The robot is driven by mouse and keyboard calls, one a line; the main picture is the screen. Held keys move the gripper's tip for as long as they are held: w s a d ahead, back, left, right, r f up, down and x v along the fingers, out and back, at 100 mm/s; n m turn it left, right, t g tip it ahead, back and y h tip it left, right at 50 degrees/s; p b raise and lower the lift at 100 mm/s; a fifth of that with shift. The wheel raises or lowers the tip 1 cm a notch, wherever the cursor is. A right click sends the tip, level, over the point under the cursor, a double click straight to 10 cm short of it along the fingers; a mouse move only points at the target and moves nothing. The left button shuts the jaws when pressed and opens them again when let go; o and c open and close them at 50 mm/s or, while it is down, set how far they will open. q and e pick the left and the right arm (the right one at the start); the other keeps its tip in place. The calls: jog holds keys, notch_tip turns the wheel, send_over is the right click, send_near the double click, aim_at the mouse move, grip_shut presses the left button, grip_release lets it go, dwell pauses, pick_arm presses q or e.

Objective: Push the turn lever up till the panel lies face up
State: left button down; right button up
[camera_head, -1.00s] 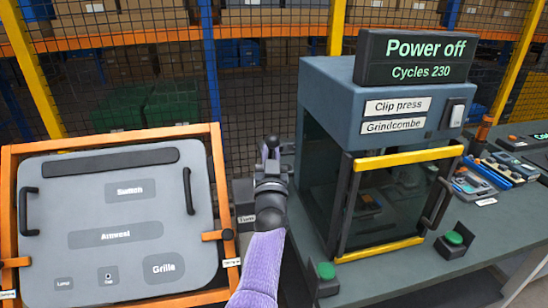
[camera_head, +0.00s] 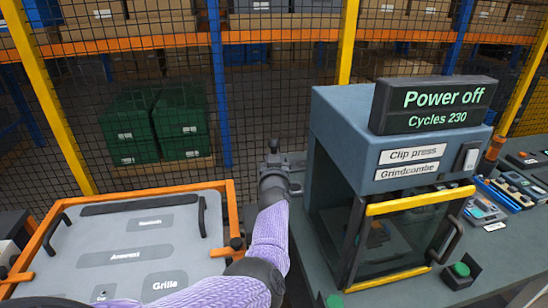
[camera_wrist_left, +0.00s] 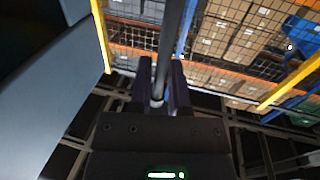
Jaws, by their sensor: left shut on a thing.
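The grey panel (camera_head: 105,262) sits in an orange frame (camera_head: 232,205) at the lower left of the head view. It is tilted well back, its face turned mostly upward, and its near part is cut off by the picture edge and my arm. My left gripper (camera_head: 272,160) is raised to the right of the frame. In the left wrist view, its two fingers (camera_wrist_left: 160,92) are closed on a dark rod, the turn lever (camera_wrist_left: 172,40). My right gripper is out of view.
The clip press (camera_head: 345,125) stands on a bench close to the right of my left arm, its sign reading "Power off". Green buttons (camera_head: 461,269) are on the bench. A mesh fence (camera_head: 290,60) with yellow posts and shelving stands behind.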

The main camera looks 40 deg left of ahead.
pick_arm(q)
jog(key=shift+a+r, duration=0.1)
jog(key=shift+r, duration=0.05)
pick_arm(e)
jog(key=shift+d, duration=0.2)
pick_arm(q)
jog(key=c, duration=0.9)
grip_release()
jog(key=shift+o, duration=1.4)
jog(key=shift+w+a+f, duration=0.1)
jog(key=shift+w+f, duration=0.1)
jog(key=shift+s, duration=0.1)
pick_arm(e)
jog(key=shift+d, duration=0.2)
pick_arm(q)
jog(key=p+v, duration=0.4)
jog(key=v, duration=0.6)
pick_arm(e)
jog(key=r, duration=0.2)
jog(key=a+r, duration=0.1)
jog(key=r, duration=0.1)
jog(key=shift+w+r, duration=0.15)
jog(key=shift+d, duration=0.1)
